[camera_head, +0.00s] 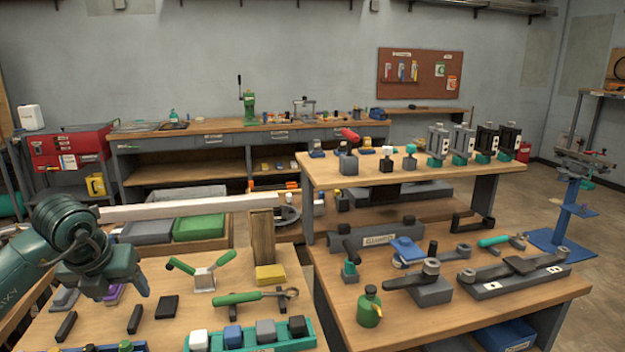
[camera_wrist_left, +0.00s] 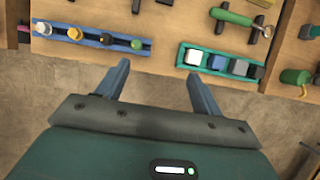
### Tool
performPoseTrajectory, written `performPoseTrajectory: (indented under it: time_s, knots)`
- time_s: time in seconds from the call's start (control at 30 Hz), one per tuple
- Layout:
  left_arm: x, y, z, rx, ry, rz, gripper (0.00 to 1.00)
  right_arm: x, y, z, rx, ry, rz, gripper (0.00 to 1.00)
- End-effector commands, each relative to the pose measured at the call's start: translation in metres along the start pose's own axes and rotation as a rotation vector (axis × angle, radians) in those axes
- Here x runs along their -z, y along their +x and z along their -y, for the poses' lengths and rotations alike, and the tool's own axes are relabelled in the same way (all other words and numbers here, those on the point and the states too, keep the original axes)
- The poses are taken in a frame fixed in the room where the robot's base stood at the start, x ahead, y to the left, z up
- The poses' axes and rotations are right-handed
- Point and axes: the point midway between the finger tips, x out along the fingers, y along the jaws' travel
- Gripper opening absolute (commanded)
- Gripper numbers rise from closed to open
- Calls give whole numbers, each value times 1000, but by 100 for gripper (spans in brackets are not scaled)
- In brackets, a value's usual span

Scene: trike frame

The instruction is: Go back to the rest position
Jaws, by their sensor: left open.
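My left gripper (camera_head: 125,288) comes in from the left in the head view and hangs over the left part of the near wooden bench. In the left wrist view its two fingers (camera_wrist_left: 158,82) are apart with nothing between them. The wrist view looks down past the bench's front edge to the floor. A blue tray (camera_wrist_left: 92,42) with small knobs and a teal tray (camera_wrist_left: 218,62) with several blocks lie along that edge, beyond the fingertips. My right gripper is in neither view.
Green-handled tools (camera_head: 250,296) and a yellow block (camera_head: 270,275) lie on the near bench (camera_head: 180,325). To the right, a two-level bench (camera_head: 345,300) holds a green oil can (camera_head: 369,307) and grey fixtures. A red toolbox (camera_head: 72,147) stands at the back left.

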Motion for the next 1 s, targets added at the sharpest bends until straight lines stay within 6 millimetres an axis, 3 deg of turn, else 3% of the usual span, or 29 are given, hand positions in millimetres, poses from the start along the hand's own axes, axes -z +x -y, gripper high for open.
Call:
performPoseTrajectory:
  time_s: [0.03,0.1,0.27,0.4,0.5,0.63,0.77,0.9,1.0]
  knots:
    - [18,16,28,107,43,-41,67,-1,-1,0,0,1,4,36]
    - [39,28,63,258,82,-81,67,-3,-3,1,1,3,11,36]
    - [99,35,150,674,97,-181,67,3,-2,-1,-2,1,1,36]
    - [151,5,225,1165,-86,-271,67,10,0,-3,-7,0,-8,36]
    - [163,-23,249,1463,-373,-304,67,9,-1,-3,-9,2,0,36]
    - [159,-29,242,1675,-904,-315,67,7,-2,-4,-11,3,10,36]
    - [170,12,206,1629,-1533,-316,67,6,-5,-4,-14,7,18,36]
    - [230,77,166,1308,-2144,-348,67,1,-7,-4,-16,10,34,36]
    - [279,104,151,1062,-2399,-390,67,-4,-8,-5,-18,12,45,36]
